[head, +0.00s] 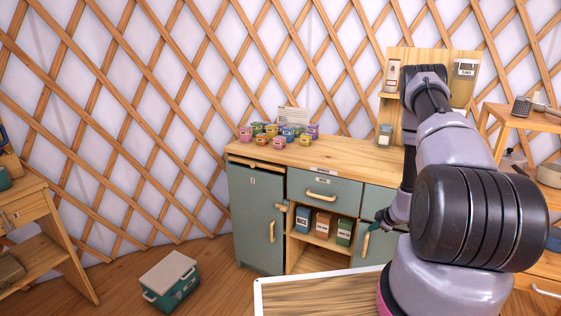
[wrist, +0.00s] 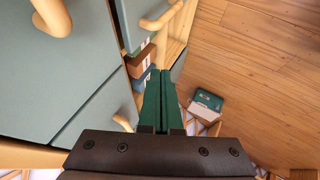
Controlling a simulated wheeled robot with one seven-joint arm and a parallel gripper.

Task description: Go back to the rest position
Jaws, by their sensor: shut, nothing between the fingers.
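My gripper (wrist: 160,102) shows in the wrist view as two dark green fingers pressed together with nothing between them. In the head view my arm is folded on the right, and the gripper (head: 368,238) hangs in front of the grey-green cabinet (head: 256,215), near its right-hand door. The gripper is small in that view and partly hidden by my arm.
Several coloured jars (head: 273,131) stand on the cabinet top. Boxes (head: 323,224) sit in its open shelf. A teal cooler (head: 171,281) with a pale lid is on the floor. A wooden table (head: 40,224) stands left, a wooden stand (head: 518,117) right. Floor between cooler and cabinet is clear.

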